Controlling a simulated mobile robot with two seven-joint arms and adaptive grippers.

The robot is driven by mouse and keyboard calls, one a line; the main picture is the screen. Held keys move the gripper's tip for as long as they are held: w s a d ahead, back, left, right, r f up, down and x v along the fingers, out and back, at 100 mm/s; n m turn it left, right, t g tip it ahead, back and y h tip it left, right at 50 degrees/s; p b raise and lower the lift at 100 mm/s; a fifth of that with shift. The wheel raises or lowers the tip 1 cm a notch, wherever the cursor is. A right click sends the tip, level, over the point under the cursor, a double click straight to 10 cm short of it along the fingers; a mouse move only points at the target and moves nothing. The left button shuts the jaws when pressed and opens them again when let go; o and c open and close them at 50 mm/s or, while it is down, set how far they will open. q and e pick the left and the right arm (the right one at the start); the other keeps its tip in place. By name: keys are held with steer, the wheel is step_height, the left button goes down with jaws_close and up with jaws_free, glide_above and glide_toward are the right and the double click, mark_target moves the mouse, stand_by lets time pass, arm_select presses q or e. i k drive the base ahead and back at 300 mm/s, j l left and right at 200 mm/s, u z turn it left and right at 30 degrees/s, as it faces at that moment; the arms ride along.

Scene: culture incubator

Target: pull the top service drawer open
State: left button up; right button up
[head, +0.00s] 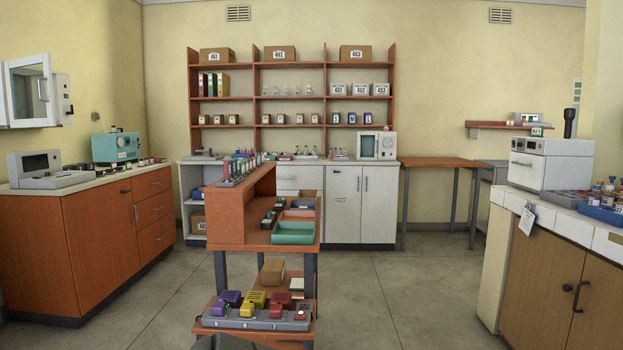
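A wooden cabinet (96,236) stands along the left wall. Its right part has a stack of three drawers with dark handles. The top drawer (150,183) of this stack looks shut, its front flush with the others. A white back cabinet (343,205) also has a drawer front (298,171) under its counter, which looks shut. No readable label shows which one is the service drawer. Neither of my grippers is in view.
A wooden bench (228,230) with racks and trays stands in the middle. A lower shelf carries a grey strip (256,321) of coloured blocks. Open floor (172,292) lies between the bench and left cabinet. A right counter (540,270) carries a white machine (550,165).

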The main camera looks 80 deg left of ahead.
mark_target(150, 184)
steer(key=u, duration=3.45)
steer(key=i+j+u, duration=0.3)
steer(key=i+u, duration=0.15)
steer(key=i, duration=0.35)
steer(key=i+u, duration=0.45)
steer(key=i, duration=0.4)
steer(key=i+z, duration=0.15)
steer(key=i, duration=0.4)
steer(key=i+z, duration=0.2)
steer(key=i, duration=0.3)
steer(key=i+j+z, duration=0.15)
steer(key=i, duration=0.4)
steer(key=i+l+z, duration=0.1)
steer(key=i+z, duration=0.65)
steer(key=i+j+z, duration=0.2)
steer(key=i+z, duration=0.15)
steer(key=i, duration=0.2)
steer(key=i+z, duration=0.5)
steer(key=i, duration=1.15)
steer(key=i+u, duration=0.35)
steer(key=i+l+u, duration=0.1)
steer(key=i+u, duration=0.25)
steer(key=i, duration=0.2)
steer(key=i+l+u, duration=0.35)
steer(key=i+j, duration=0.05)
steer(key=j, duration=0.05)
